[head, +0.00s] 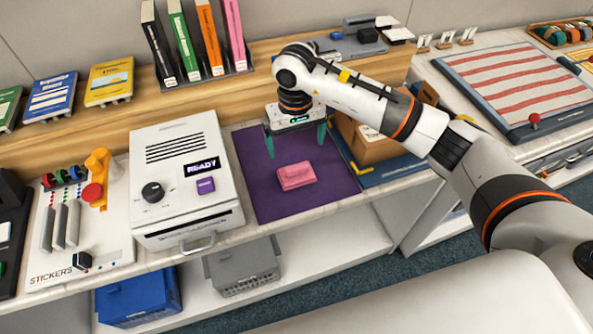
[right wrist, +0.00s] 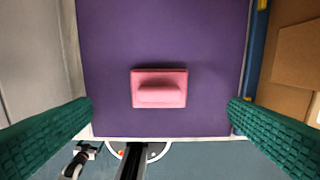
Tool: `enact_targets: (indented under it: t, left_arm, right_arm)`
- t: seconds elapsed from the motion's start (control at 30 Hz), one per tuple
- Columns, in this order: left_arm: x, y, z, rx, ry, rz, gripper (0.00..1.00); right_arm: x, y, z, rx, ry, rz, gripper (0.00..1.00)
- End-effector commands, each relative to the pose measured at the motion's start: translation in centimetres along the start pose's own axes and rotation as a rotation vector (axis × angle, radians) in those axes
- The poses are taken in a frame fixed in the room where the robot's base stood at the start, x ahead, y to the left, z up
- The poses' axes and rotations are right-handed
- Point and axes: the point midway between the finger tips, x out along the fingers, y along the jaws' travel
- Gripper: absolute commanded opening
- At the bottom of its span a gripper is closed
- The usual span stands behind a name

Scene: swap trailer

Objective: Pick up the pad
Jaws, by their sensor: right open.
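A pink pad (head: 296,175) with a raised grip lies on a purple mat (head: 262,203) on the counter. In the right wrist view the pad (right wrist: 159,88) sits in the middle of the mat (right wrist: 160,30), between the fingers but farther away than them. My right gripper (head: 296,146) is open and empty above the mat, just behind the pad in the head view. Its green fingers are wide apart at both sides of the right wrist view (right wrist: 160,115). Nothing touches the pad. My left gripper is not in view.
A white machine marked READY (head: 185,178) stands left of the mat. A cardboard box (head: 362,142) stands close on its right. A stickers board (head: 80,220) lies far left. Upright books (head: 190,45) stand behind. The mat around the pad is clear.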

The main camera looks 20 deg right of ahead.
Motion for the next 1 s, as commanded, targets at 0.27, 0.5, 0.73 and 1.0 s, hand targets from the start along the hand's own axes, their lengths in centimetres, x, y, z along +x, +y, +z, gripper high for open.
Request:
enact_targets:
  t: [0.27, 0.5, 0.73, 1.0]
  left_arm:
    - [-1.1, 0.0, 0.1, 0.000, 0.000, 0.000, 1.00]
    - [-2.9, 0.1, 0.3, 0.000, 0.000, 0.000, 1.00]
    - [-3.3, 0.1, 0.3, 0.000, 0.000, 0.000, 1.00]
    - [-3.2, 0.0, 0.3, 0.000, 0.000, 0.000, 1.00]
  right_arm:
    - [3.5, 0.1, -0.1, 0.001, 0.001, 0.004, 0.98]
    - [6.0, 0.2, -0.4, 0.002, 0.007, 0.006, 0.98]
    - [8.7, 0.2, -0.3, 0.002, 0.000, 0.005, 0.98]
    - [8.9, 0.1, -0.3, 0.001, -0.001, 0.005, 0.92]
